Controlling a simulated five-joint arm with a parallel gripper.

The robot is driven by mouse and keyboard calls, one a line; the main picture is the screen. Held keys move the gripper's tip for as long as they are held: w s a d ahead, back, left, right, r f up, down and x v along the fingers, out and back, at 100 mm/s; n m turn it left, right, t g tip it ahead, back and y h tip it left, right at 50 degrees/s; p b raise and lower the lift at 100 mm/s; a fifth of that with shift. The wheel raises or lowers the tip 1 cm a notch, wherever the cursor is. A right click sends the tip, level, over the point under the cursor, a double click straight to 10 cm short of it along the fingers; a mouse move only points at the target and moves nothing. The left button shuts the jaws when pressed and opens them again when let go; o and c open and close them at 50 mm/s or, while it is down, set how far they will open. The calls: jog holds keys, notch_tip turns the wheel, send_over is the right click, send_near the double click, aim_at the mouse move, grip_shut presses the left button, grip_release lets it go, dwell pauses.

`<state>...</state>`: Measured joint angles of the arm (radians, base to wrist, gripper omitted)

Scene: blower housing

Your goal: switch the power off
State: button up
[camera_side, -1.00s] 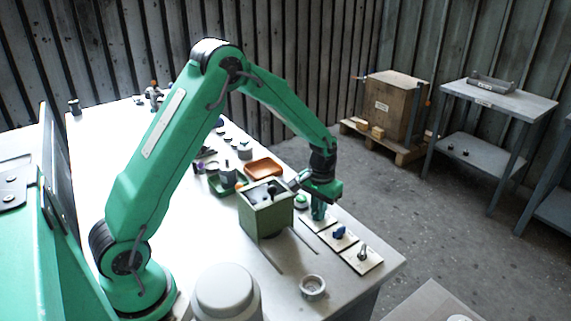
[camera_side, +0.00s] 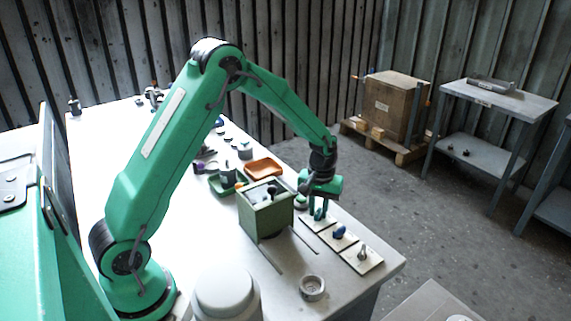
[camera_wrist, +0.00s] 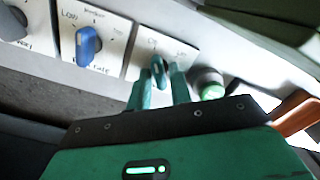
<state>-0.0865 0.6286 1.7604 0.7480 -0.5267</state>
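The power switch looks like a teal rotary knob (camera_wrist: 158,71) on a white plate (camera_wrist: 150,48) with partly legible lettering in the wrist view. The same plate (camera_side: 313,223) is the farthest of three along the table's right edge in the side view. My gripper (camera_wrist: 160,80) is open, with one finger to each side of the teal knob. Whether a finger touches the knob cannot be told. In the side view my gripper (camera_side: 319,214) is pointing down, low over that plate, and its fingers largely hide the knob.
A blue knob (camera_wrist: 88,44) on a plate marked LOW sits to the left, with a metal toggle (camera_wrist: 12,24) beyond it. A green button (camera_wrist: 209,84) is close on the right. A green box-shaped housing (camera_side: 265,216) stands beside my gripper.

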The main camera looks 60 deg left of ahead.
aim_at(318, 210)
jog(key=shift+o, duration=0.4)
jog(key=shift+r, duration=2.95)
